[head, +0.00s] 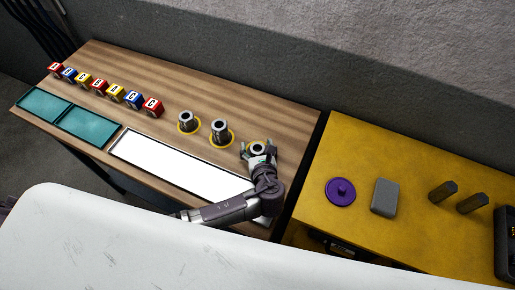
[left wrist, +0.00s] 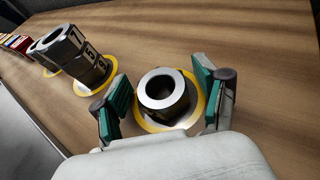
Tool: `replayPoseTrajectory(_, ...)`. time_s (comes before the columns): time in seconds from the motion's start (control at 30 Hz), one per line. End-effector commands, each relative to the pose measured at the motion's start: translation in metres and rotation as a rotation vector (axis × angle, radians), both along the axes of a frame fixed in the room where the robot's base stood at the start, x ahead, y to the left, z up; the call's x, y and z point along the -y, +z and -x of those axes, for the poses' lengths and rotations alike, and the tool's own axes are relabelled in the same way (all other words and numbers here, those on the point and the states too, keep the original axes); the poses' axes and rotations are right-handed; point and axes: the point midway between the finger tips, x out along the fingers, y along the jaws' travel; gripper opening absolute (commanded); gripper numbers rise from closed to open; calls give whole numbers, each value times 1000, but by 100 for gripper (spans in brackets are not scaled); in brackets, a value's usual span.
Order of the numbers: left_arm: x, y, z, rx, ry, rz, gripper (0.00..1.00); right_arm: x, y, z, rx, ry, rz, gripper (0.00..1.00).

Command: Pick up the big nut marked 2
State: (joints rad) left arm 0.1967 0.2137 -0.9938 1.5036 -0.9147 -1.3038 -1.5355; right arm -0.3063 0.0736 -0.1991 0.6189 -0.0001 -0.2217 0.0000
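My left gripper (head: 258,153) is over the right end of the wooden table in the head view. In the left wrist view its green-padded fingers are spread on both sides of a dark nut (left wrist: 166,92) with a pale ring-shaped top, with gaps between pads and nut. That nut stands upright on a yellow ring (left wrist: 142,118); no number on it can be read. Two taller grey stacks of nuts (head: 220,130) (head: 186,121) stand on yellow rings to its left. My right gripper is out of view.
Several lettered cubes (head: 99,86) line the wooden table's left part, behind teal trays (head: 87,126) and a white panel (head: 175,163). A yellow table (head: 350,150) at the right bears a purple knobbed disc (head: 340,191), a grey block (head: 385,197) and two dark posts (head: 442,191).

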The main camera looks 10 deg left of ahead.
Motion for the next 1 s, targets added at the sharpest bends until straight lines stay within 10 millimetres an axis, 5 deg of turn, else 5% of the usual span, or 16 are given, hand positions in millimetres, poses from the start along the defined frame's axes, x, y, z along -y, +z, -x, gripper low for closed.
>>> replayPoseTrajectory(0.37,0,0,0,0,0,0,4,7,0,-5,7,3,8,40)
replayPoseTrajectory(0.73,0,6,0,2,1,0,3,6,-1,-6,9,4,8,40)
replayPoseTrajectory(1.0,8,44,4,2,-3,6,3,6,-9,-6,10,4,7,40)
